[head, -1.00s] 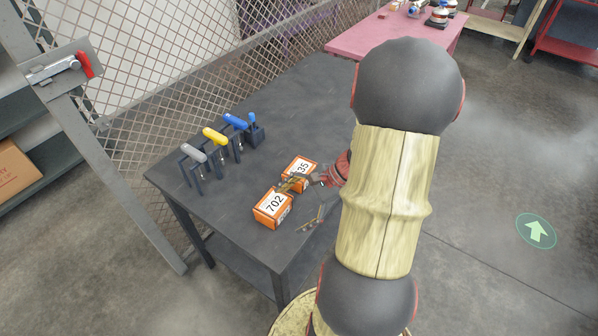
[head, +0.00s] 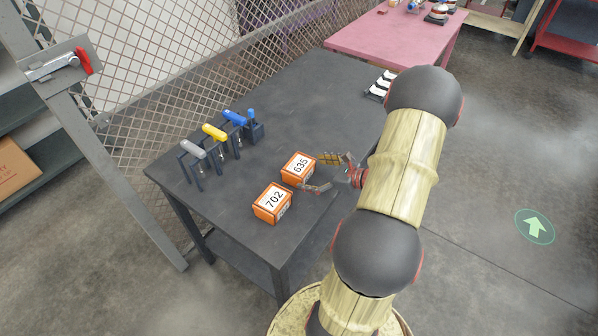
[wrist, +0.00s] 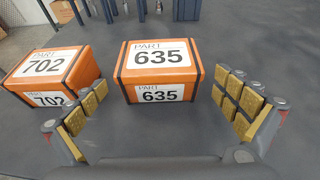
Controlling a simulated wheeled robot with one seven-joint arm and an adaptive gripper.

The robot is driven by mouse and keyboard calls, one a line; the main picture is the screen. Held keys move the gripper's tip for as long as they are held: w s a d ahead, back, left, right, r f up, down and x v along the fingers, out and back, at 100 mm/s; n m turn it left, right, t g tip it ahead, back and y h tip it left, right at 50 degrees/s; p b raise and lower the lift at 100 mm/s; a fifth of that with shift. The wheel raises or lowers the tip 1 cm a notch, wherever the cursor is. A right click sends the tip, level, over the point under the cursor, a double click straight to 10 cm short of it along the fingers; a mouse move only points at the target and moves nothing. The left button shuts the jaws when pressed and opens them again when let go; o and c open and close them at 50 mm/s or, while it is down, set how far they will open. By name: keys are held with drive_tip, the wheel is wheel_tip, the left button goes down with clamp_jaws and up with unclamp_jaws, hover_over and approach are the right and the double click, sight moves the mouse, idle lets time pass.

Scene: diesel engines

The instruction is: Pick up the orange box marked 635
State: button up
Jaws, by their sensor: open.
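The orange box marked 635 (head: 298,168) sits on the dark table, with white labels on its top and front. In the wrist view the 635 box (wrist: 160,72) is ahead of my gripper (wrist: 163,118), roughly centred between the open fingers. My gripper (head: 325,172) is open and empty, low over the table to the right of the 635 box in the head view. An orange box marked 702 (head: 272,204) stands nearer the table's front edge; it also shows in the wrist view (wrist: 50,75), close beside my left finger.
The dark table (head: 300,105) carries several tools with grey, yellow (head: 214,132) and blue handles on stands. White-topped parts (head: 381,84) lie at its right edge. A wire mesh fence (head: 180,85) runs along the back. The table's far middle is clear.

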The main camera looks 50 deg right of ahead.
sight(299, 169)
drive_tip(key=x, duration=0.1)
drive_tip(key=b+x, duration=0.1)
drive_tip(key=x, duration=0.3)
drive_tip(key=shift+r, duration=0.3)
drive_tip(key=shift+c, duration=0.3)
drive_tip(key=c, duration=1.5)
